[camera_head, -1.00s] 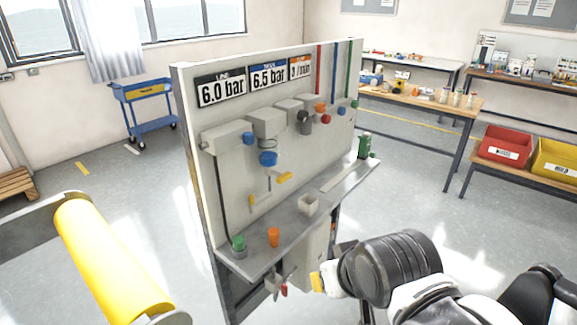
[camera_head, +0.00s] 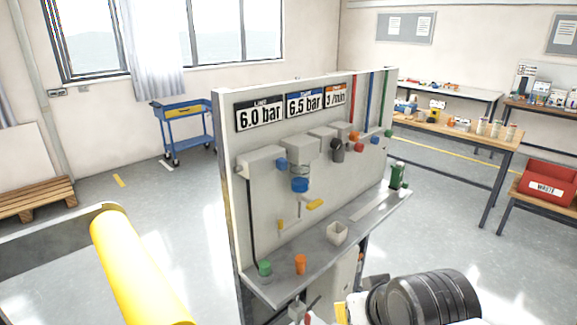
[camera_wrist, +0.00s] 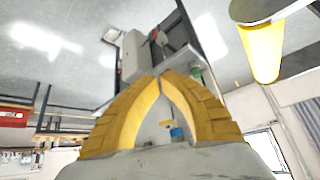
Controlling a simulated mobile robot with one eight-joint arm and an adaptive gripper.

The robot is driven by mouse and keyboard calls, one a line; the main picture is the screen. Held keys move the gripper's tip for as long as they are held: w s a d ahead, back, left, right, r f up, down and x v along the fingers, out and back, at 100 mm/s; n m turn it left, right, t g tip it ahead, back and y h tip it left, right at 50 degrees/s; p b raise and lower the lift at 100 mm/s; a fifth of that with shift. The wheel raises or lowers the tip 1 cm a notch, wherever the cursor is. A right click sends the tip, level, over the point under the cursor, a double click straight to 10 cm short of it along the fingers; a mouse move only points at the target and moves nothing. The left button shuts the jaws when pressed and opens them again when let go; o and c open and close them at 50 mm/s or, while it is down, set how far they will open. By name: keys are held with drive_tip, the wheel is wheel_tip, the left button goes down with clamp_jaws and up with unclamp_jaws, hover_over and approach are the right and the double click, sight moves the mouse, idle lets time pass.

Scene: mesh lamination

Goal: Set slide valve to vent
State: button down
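The grey panel (camera_head: 232,180) stands upright in the middle of the head view, with several grey valve units in a row. A blue knob (camera_head: 281,163) is on the left unit, and a blue bowl (camera_head: 300,185) hangs below the second. Small yellow levers (camera_head: 315,204) sit lower. I cannot tell which part is the slide valve. My gripper's yellow fingers (camera_wrist: 160,74) meet at the tips in the wrist view, with nothing seen between the tips.
A yellow roller (camera_head: 135,265) is at the near left. A blue cart (camera_head: 184,125) stands behind, with open floor between.

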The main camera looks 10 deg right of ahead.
drive_tip(key=w+a+r+m+t+y+p, duration=0.25)
drive_tip(key=w+a+r, duration=0.2)
drive_tip(key=w, duration=0.25)
drive_tip(key=m+t+y+p, duration=0.2)
drive_tip(key=m+t+p, duration=0.2)
drive_tip(key=m+t, duration=0.6)
approach(282, 164)
drive_tip(key=w+d+m+g, duration=0.2)
drive_tip(key=d+g, duration=0.1)
drive_tip(key=shift+d+r+m+t+h, duration=0.2)
drive_tip(key=shift+d+m+t+h, duration=0.05)
drive_tip(key=shift+d+t, duration=0.1)
drive_tip(key=shift+w+a, duration=0.1)
drive_tip(key=x, duration=0.9)
drive_tip(key=shift+w+b, duration=0.4)
drive_tip(key=shift+b, duration=0.05)
